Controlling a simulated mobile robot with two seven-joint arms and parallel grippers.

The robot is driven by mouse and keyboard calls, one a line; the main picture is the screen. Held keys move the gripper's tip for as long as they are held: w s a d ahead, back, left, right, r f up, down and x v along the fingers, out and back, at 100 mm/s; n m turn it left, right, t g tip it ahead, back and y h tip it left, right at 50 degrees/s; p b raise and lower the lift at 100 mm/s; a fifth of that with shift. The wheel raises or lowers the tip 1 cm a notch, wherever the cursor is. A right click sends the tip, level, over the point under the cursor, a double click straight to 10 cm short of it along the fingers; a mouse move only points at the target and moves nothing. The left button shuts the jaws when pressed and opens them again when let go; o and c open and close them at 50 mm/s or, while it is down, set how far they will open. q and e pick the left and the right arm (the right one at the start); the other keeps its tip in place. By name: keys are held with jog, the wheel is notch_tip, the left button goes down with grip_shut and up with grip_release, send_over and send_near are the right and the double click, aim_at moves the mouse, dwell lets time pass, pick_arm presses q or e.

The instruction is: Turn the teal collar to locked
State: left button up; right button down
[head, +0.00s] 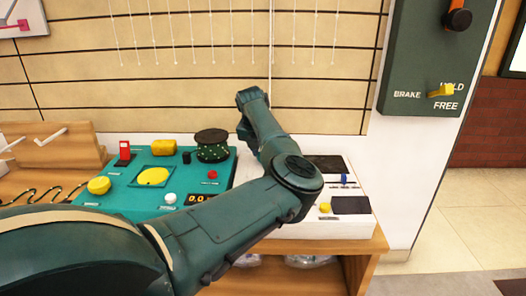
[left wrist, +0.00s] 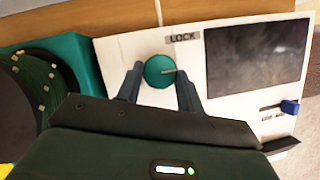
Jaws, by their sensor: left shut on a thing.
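The teal collar (left wrist: 159,71) is a round knob on a white panel in the left wrist view. A thin pale line on it points right. A LOCK label (left wrist: 183,38) is printed just above and to its right. My left gripper (left wrist: 158,78) has its two dark fingers on either side of the collar and is shut on it. In the head view my left arm covers the collar and the gripper. My right gripper is in neither view.
Beside the collar are a dark screen (left wrist: 256,53) and a blue slider (left wrist: 289,107). A teal console (head: 130,188) with yellow knobs and a dark round dial (head: 212,146) stands left. A green BRAKE panel (head: 425,75) with a yellow lever (head: 440,91) is on the right.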

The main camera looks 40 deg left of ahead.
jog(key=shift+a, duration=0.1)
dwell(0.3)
pick_arm(q)
jog(key=shift+m, duration=0.3)
jog(key=o, duration=1)
jog(key=p+v, duration=0.2)
jog(key=v, duration=1.1)
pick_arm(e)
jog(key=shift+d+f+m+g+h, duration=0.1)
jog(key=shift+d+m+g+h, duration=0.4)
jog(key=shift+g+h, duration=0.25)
pick_arm(q)
jog(key=shift+r, duration=0.1)
jog(key=shift+r+p, duration=0.1)
jog(key=shift+p, duration=0.25)
